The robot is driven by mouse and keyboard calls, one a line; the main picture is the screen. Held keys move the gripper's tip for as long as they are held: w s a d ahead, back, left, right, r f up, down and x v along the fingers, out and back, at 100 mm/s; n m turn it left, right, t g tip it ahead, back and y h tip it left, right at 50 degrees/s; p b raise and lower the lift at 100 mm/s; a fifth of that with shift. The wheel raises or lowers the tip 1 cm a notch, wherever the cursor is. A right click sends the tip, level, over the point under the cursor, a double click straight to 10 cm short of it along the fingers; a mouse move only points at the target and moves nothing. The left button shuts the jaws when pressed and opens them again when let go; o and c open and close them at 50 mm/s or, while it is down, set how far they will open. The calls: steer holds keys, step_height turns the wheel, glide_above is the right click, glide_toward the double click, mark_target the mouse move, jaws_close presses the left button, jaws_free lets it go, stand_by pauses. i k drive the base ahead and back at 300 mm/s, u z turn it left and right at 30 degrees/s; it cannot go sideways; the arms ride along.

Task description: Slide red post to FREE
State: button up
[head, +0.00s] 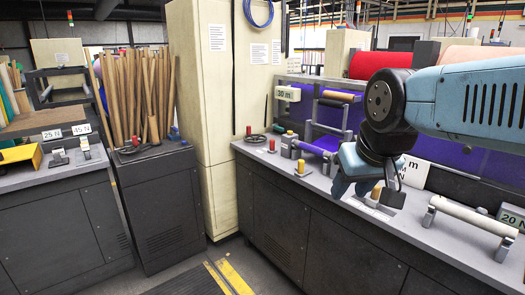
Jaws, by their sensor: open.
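Small red posts stand in several places: one (272,145) on the long grey bench, one (248,131) further back at its left end, and one (135,141) on the left cabinet. I cannot tell which one the task means. No FREE marking is readable in the head view. My gripper (352,190) is open and points down over the bench, right of and nearer than the red posts on it.
A yellow post (300,168) stands between my gripper and the red posts. A pale roller (470,216) lies in a stand at right. A purple sheet on a roller frame (325,143) is behind. Floor shows between the left bench and the long bench.

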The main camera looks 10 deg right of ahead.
mark_target(271, 150)
steer(key=u, duration=0.55)
steer(key=i, duration=1.3)
steer(key=u, duration=0.3)
steer(key=i, duration=1.15)
steer(key=z, duration=0.6)
